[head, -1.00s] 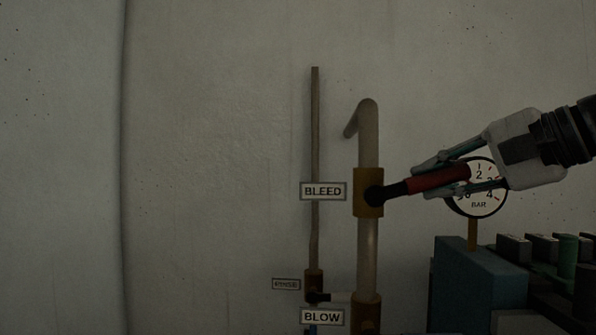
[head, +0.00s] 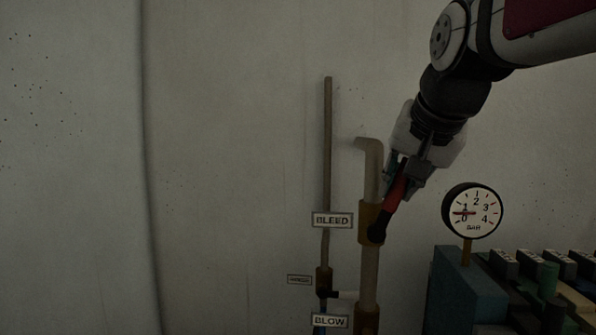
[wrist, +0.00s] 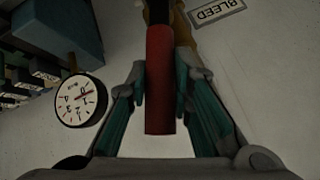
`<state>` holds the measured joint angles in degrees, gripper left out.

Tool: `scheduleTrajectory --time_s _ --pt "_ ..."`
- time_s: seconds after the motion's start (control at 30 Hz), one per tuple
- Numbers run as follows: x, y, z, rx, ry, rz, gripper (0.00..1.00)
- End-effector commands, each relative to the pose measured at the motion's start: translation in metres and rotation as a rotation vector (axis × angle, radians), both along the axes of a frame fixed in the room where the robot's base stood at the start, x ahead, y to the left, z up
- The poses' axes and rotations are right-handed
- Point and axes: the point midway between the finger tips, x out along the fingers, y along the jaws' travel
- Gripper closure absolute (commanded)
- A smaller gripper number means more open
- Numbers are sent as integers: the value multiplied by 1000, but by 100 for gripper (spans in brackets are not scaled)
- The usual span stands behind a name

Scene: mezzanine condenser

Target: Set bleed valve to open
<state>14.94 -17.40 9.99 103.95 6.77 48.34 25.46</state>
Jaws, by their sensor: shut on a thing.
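The bleed valve (head: 368,222) is a brass body on a vertical pipe, beside the BLEED label (head: 332,220). Its red lever (head: 392,202) points steeply up and slightly right from a black hub, close to in line with the pipe. My gripper (head: 396,180) comes down from the upper right and is shut on the red lever. In the wrist view the red lever (wrist: 159,80) lies between the two teal-padded fingers, and the BLEED label (wrist: 216,12) shows upside down at the top.
A pressure gauge (head: 472,212) stands right of the valve, its red needle near the low end. A blue box (head: 462,290) and several switch blocks are at the lower right. Below are the BLOW label (head: 330,321) and a smaller valve (head: 323,282). The wall at left is clear.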

Motion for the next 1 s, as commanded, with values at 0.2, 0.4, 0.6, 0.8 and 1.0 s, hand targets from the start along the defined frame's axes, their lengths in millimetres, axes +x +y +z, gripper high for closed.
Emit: scheduleTrajectory --time_s 0.2,0.4,0.6,0.8,1.0 --pt "3 11 3 -132 31 -1 100" --pt "4 17 4 -203 46 0 100" --pt "5 19 4 -232 53 -1 100" --pt "5 19 4 -235 54 -2 100" --pt "4 19 3 -235 56 -3 77"
